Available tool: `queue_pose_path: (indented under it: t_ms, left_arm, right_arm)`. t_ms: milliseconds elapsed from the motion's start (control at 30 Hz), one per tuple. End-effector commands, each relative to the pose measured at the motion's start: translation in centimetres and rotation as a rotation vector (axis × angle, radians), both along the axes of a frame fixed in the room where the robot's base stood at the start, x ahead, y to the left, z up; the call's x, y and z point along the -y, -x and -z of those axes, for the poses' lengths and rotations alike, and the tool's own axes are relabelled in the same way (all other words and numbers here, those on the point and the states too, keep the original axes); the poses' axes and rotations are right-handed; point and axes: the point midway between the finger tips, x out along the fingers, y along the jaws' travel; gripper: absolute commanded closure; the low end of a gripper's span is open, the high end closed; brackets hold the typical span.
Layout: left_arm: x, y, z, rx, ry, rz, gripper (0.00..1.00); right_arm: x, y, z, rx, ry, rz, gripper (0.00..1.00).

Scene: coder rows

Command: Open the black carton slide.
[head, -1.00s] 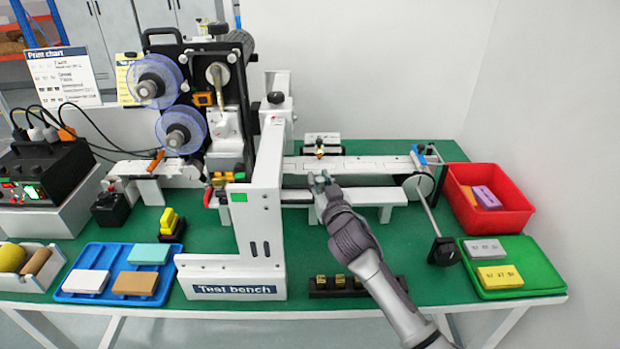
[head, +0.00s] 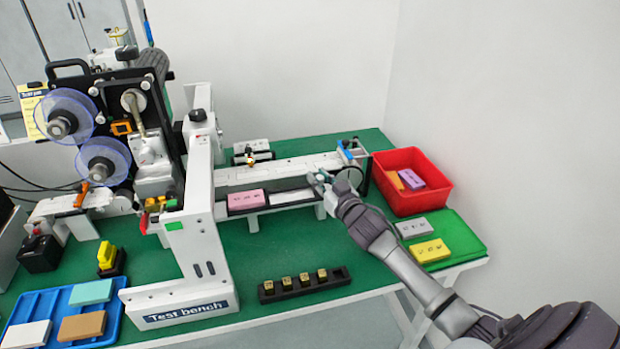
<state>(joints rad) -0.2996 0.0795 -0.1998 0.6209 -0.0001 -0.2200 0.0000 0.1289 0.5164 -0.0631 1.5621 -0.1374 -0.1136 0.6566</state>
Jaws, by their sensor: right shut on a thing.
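The black carton slide (head: 250,210) runs along the front of the white conveyor bed on the test bench. A pink carton (head: 246,199) shows at its left part, with a white flat piece (head: 290,197) to the right of it. My right gripper (head: 318,180) is at the right end of the slide, shut on a small part there; its fingers hide most of that part. My left gripper is out of view.
A red bin (head: 409,199) with cartons and a green tray (head: 466,239) with a grey and a yellow carton stand at right. A black holder (head: 305,286) with several brass pieces lies in front. A blue tray (head: 115,294) is at left. The white bench upright (head: 196,245) stands left of the slide.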

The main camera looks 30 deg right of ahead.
Motion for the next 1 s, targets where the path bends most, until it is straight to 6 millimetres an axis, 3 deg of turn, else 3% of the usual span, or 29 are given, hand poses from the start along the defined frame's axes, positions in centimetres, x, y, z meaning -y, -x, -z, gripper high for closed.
queue_pose_path:
  t_ms: [333, 367, 500, 833, 1000]
  left_arm:
    - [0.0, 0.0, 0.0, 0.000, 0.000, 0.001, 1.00]
    - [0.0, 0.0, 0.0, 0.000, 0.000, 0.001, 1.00]
    - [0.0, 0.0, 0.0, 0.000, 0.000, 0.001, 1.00]
    - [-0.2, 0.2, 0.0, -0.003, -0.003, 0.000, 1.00]
    - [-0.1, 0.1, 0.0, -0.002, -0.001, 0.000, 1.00]
  right_arm:
    - [0.1, 0.0, 0.0, 0.001, 0.000, 0.000, 1.00]
    - [0.1, 0.0, 0.0, 0.001, 0.000, 0.000, 0.72]
    - [0.1, 0.0, 0.0, 0.001, 0.000, 0.000, 0.49]
    - [0.1, 0.0, -0.2, 0.001, 0.001, 0.000, 0.49]
    - [0.1, 0.0, -2.3, 0.004, 0.003, -0.001, 0.49]
